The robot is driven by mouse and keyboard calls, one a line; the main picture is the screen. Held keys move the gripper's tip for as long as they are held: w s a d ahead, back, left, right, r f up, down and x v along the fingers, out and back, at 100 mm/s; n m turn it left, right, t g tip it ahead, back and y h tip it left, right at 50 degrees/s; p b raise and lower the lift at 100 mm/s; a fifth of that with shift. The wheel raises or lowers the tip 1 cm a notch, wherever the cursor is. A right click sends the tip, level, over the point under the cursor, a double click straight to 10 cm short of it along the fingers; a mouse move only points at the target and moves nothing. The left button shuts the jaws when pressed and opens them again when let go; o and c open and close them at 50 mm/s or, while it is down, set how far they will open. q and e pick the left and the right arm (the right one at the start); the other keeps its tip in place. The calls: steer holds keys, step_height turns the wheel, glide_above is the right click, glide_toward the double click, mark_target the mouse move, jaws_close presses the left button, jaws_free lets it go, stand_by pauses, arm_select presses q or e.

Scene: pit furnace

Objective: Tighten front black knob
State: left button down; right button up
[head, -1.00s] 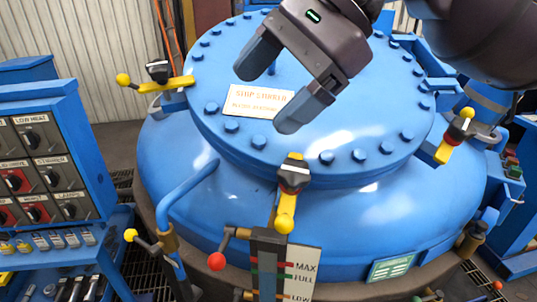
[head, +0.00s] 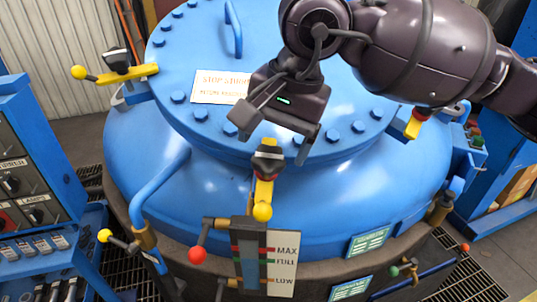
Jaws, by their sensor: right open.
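The front black knob (head: 268,160) sits on a yellow clamp arm with a yellow ball end (head: 262,211), at the front rim of the blue furnace lid (head: 330,140). A pale band crosses the knob. My right gripper (head: 272,142) is open just above and behind the knob in the picture, its two fingers pointing down on either side. Whether the fingers touch the knob cannot be told. Nothing is between the fingers except the view of the lid and the knob's top. My left gripper is not in view.
Another black knob (head: 117,58) on a yellow clamp is at the lid's left. A level gauge (head: 250,260) with a red ball handle (head: 197,254) stands below the front clamp. A blue control panel (head: 35,165) is at left. A lid handle (head: 235,28) rises behind.

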mark_target(269, 158)
steer(key=shift+x, duration=2)
steer(key=c, duration=0.9)
